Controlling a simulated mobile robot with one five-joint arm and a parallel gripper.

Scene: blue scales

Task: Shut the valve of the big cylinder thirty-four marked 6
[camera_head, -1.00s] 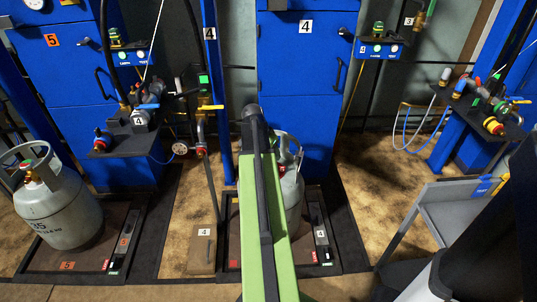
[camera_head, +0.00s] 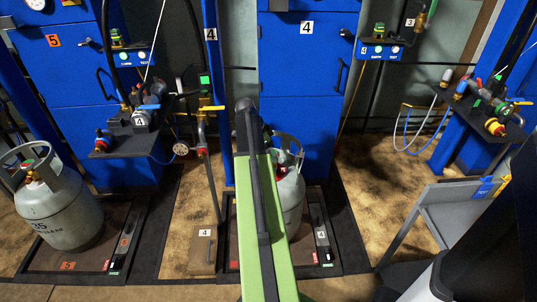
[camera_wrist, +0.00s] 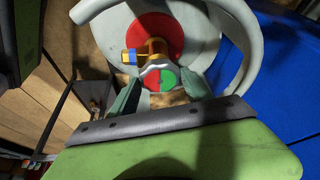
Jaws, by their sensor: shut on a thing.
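A grey gas cylinder (camera_head: 291,200) stands on the scale marked 4, partly hidden behind my green arm. No number 34 or mark 6 is readable on it. In the wrist view I look down on a cylinder top with a grey collar (camera_wrist: 238,30) around a red disc (camera_wrist: 112,34). A brass valve (camera_wrist: 152,50) with a blue cap rises there, with a round red and green knob (camera_wrist: 160,79). My gripper (camera_wrist: 162,84) has its two dark green fingers on either side of this knob, shut on it. In the head view my gripper is hidden by the arm.
A grey cylinder marked 35 (camera_head: 60,212) stands on the scale marked 5 at left. Blue cabinets (camera_head: 300,90) and a blue post (camera_head: 212,90) stand behind. A black shelf with valves (camera_head: 130,146) juts out left of my arm. A grey stand (camera_head: 450,210) is at right.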

